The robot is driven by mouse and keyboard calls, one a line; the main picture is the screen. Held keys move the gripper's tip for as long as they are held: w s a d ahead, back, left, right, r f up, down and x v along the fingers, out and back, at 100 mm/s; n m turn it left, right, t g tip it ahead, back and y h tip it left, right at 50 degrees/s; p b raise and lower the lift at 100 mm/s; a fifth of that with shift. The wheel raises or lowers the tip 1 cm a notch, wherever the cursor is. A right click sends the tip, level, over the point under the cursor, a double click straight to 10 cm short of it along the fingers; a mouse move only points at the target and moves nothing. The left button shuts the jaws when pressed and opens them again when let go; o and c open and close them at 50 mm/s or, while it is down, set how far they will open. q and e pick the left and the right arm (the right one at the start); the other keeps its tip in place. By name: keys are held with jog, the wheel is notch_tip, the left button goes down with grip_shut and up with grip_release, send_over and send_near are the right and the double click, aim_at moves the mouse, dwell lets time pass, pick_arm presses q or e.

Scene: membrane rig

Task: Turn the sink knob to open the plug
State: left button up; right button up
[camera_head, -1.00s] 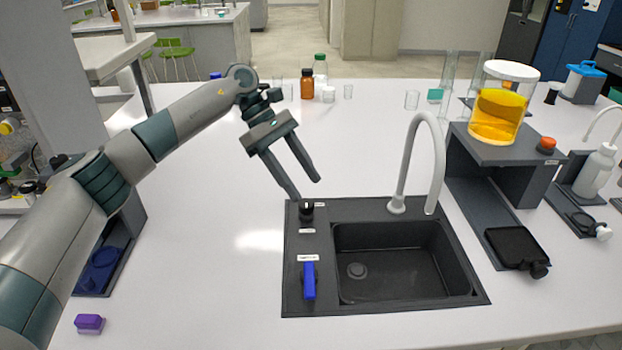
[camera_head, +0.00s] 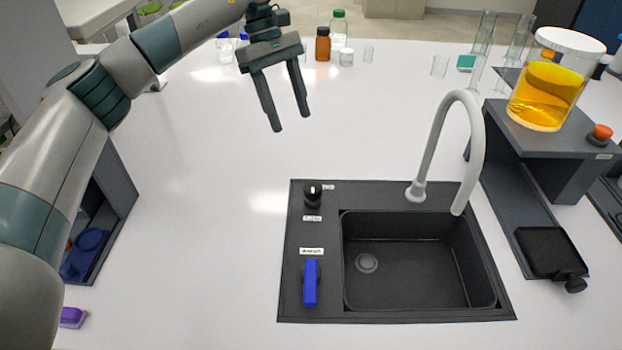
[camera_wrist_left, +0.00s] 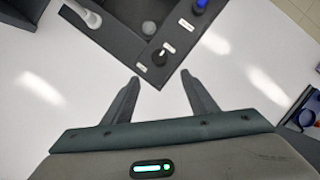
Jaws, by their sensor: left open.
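The dark sink unit (camera_head: 400,318) is set in the white bench, with a round plug (camera_head: 367,263) at the bottom of its basin. A small black knob (camera_head: 312,194) with a light mark stands at the unit's back left corner. A blue lever (camera_head: 310,283) is at its front left. My left gripper (camera_head: 290,128) is open and empty, above the bench and behind the sink in the head view. In the left wrist view the black knob (camera_wrist_left: 160,57) lies beyond the gap between the open fingers (camera_wrist_left: 160,80). My right gripper is not in view.
A curved grey faucet (camera_head: 437,150) rises behind the basin. A stand (camera_head: 560,155) holding a jar of orange liquid (camera_head: 548,85) is at the right. Bottles and glassware (camera_head: 322,44) stand at the back.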

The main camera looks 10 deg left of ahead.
pick_arm(q)
jog(key=p, duration=0.3)
send_near(312, 186)
jog(key=p+x, duration=0.2)
jog(key=x, duration=0.5)
jog(key=shift+p, duration=0.4)
jog(key=shift+x, duration=0.9)
jog(key=shift+w, duration=0.1)
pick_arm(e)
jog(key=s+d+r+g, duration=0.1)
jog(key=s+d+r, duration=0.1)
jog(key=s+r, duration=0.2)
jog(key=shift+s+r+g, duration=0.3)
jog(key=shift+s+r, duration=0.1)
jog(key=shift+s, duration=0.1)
pick_arm(q)
jog(key=c, duration=1.1)
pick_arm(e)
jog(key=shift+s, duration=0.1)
